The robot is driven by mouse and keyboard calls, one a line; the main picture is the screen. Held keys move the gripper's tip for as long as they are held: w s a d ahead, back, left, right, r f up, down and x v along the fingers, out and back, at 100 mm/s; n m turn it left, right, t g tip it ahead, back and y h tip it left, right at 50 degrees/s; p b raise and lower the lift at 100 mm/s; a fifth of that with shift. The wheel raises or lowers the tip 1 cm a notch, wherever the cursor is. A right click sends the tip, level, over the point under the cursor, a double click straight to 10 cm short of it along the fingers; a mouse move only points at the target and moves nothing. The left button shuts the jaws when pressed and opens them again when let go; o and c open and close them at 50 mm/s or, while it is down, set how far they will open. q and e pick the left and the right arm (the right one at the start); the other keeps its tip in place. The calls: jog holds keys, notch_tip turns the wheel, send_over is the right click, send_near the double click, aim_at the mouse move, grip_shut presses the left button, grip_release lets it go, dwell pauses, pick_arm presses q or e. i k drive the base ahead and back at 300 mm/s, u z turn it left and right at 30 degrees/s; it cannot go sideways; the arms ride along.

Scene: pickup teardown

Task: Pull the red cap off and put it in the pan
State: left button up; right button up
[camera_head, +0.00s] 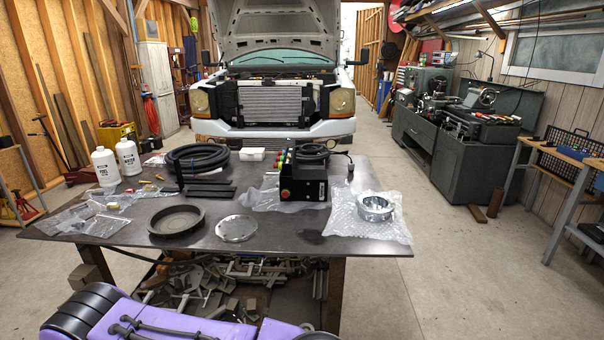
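A round, shallow black pan (176,220) with a raised rim lies on the dark workbench (290,232), left of the middle. A black box (304,184) stands at the bench's middle, with a small red round part (285,193) low on its left face and several small coloured parts along its upper left edge. I cannot tell whether one of these is the red cap. Small brass and reddish fittings (148,183) lie near the white bottles, too small to make out. Neither of my grippers is in view.
Two white bottles (128,157) stand at the bench's back left. A coiled black hose (196,157) and black strips lie behind the pan. A flat metal disc (237,228) lies right of it. A metal ring (375,207) sits on bubble wrap at the right.

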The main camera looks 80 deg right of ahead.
aim_at(176, 225)
jog(key=z, duration=1.65)
